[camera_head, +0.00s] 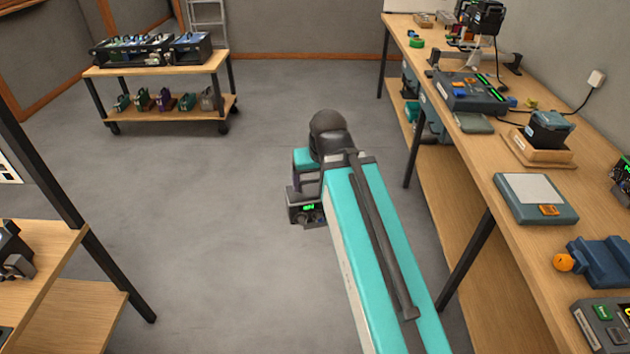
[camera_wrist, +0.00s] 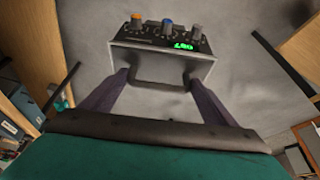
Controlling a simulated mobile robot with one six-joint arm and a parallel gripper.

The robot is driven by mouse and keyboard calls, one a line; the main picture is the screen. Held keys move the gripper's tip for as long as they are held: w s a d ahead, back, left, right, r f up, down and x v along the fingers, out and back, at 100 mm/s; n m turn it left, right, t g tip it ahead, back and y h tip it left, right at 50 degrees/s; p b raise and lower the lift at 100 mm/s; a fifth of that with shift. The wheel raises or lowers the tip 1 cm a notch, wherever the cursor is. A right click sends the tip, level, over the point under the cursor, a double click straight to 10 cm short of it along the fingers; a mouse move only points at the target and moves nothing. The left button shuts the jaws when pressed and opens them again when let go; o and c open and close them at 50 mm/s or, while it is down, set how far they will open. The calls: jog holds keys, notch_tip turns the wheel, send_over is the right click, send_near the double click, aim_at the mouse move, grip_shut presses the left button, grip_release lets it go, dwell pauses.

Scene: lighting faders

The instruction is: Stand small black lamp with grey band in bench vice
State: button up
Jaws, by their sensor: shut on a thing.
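My gripper (camera_wrist: 158,92) is shut on the handle of a small black box (camera_wrist: 162,42) with orange, blue and grey knobs and a green lit display. The box hangs clear of the floor in the head view (camera_head: 306,209), in front of my arm. Its side towards me in the wrist view looks greyish; I cannot tell whether it is the lamp with the grey band. A blue vice-like block (camera_head: 605,262) with an orange knob sits on the right bench, and looks like the bench vice. It is well apart from my gripper.
A wheeled cart (camera_head: 160,66) stands at the back left. A table (camera_head: 40,250) edges the lower left. The floor between is clear.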

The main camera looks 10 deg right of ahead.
jog(key=shift+w+d+r, duration=0.1)
jog(key=shift+r, duration=0.05)
jog(key=shift+w+d+r, duration=0.1)
jog(key=shift+d, duration=0.5)
jog(key=s+d+r+m+g+h+p, duration=0.1)
jog(key=s+d+r+m, duration=0.25)
jog(key=d, duration=0.95)
jog(key=s+d+r+m+h+p, duration=0.15)
jog(key=d+m, duration=0.25)
jog(key=d, duration=0.8)
jog(key=s+d+r+m+g+h+p, duration=0.1)
jog(key=s+d+r+m, duration=0.2)
jog(key=d, duration=1)
jog(key=s+d+r+m+g+p, duration=0.1)
jog(key=s+d+r+m, duration=0.2)
jog(key=s+d, duration=0.6)
jog(key=s+d+r+m+g+p, duration=0.1)
jog(key=s+d+m, duration=0.3)
jog(key=s+d, duration=0.5)
jog(key=s+d+r+m+g+p, duration=0.1)
jog(key=s+d+r+m, duration=0.2)
jog(key=s+d, duration=0.6)
jog(key=s+r, duration=0.1)
jog(key=s, duration=0.4)
jog(key=shift+d+r+g+h, duration=0.3)
jog(key=shift+d+r+h, duration=0.05)
jog(key=shift+f+m, duration=0.2)
jog(key=shift+m, duration=0.05)
